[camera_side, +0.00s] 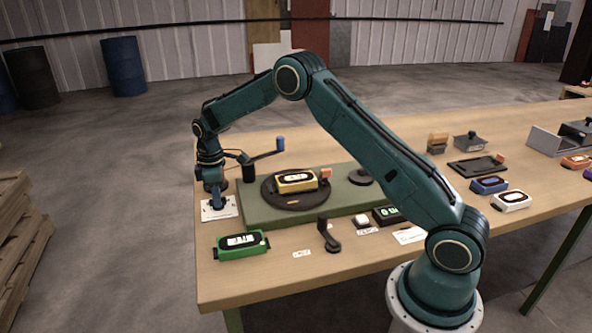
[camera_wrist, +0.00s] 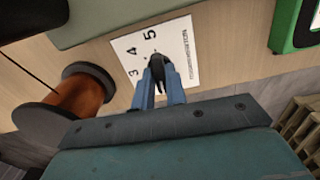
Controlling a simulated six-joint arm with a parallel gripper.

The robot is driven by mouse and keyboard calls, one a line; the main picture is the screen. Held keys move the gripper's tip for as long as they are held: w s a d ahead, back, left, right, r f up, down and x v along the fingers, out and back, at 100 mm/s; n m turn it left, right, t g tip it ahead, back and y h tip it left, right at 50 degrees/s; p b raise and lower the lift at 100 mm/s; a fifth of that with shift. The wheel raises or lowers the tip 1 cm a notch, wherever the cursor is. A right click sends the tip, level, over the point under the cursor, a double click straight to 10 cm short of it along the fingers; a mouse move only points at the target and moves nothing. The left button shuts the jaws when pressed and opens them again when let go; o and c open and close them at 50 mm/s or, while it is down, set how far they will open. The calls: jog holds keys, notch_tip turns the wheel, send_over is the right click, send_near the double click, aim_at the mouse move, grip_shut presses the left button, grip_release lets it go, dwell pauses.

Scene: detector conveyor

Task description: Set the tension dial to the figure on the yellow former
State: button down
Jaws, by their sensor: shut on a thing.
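The yellow former (camera_side: 297,182) sits on a round black turntable (camera_side: 270,196) on the green base. Its light label carries dark marks too small for me to read surely. The tension dial is a small black knob (camera_wrist: 159,66) on a white card (camera_wrist: 181,45) printed with figures; 3, 4 and 5 show in the wrist view. The card also shows in the side view (camera_side: 229,209) at the table's left end. My gripper (camera_wrist: 160,80) points down over the card, its blue fingers shut on the knob. The fingers hide part of the dial, and I cannot tell its setting.
A copper-coloured spool (camera_wrist: 78,102) stands close beside my gripper. A crank with a blue handle (camera_side: 280,143) rises behind. A green former (camera_side: 243,243) lies at the front left. Blue (camera_side: 489,185) and white (camera_side: 511,200) formers lie at the right.

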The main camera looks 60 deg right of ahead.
jog(key=m, duration=2)
jog(key=shift+m, duration=0.3)
jog(key=m, duration=0.5)
jog(key=shift+m, duration=0.3)
jog(key=c, duration=1.4)
grip_release()
jog(key=shift+c, duration=0.2)
jog(key=shift+r, duration=0.15)
